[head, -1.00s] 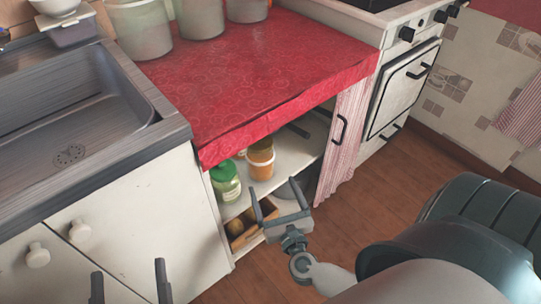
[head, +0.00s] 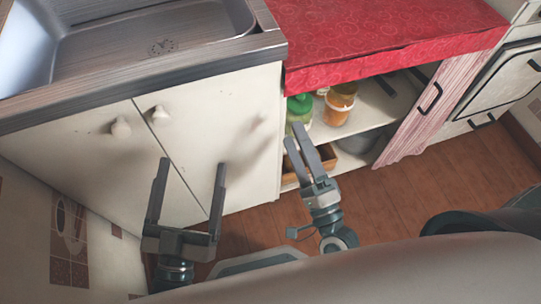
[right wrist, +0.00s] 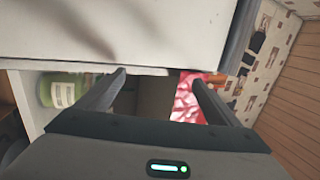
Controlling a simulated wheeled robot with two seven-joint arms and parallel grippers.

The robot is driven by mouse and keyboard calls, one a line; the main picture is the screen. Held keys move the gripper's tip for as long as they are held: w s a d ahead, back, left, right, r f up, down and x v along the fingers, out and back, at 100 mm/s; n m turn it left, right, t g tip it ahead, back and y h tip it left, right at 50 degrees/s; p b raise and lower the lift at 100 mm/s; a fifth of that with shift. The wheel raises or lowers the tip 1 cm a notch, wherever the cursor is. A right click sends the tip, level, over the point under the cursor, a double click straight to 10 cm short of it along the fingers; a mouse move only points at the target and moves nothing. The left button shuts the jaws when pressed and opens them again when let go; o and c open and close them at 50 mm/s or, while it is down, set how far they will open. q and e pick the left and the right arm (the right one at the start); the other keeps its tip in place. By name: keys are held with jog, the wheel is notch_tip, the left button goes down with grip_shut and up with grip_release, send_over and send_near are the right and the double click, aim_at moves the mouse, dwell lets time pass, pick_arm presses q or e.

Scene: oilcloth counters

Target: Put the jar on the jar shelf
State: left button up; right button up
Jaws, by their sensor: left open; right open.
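A green-lidded jar (head: 300,108) stands on the upper shelf (head: 372,122) inside the open cabinet under the red-covered counter. An orange jar (head: 339,104) stands on that shelf to its right. I cannot tell which jar the task means. My right gripper (head: 293,132) is open and empty, just in front of the cabinet opening, and partly covers the green jar in the head view. In the right wrist view the green jar (right wrist: 62,92) lies left of the fingers, outside the jaws. My left gripper (head: 192,165) is open and empty in front of the white sink cabinet doors.
The sink cabinet (head: 235,130) borders the opening on the left. A striped curtain or door (head: 425,112) with a black handle stands at its right. The wooden floor (head: 400,195) is clear in front.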

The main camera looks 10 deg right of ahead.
jog(key=s+a+r+n+g+y, duration=0.1)
jog(key=s+a+r+n+y, duration=0.1)
jog(key=n, duration=0.7)
jog(key=s+a+r+n+y, duration=0.2)
jog(key=a+n, duration=0.3)
jog(key=n, duration=0.4)
jog(key=shift+s+r+n+g, duration=0.4)
jog(key=shift+s+r, duration=0.1)
jog(key=shift+a, duration=0.1)
jog(key=shift+c, duration=0.2)
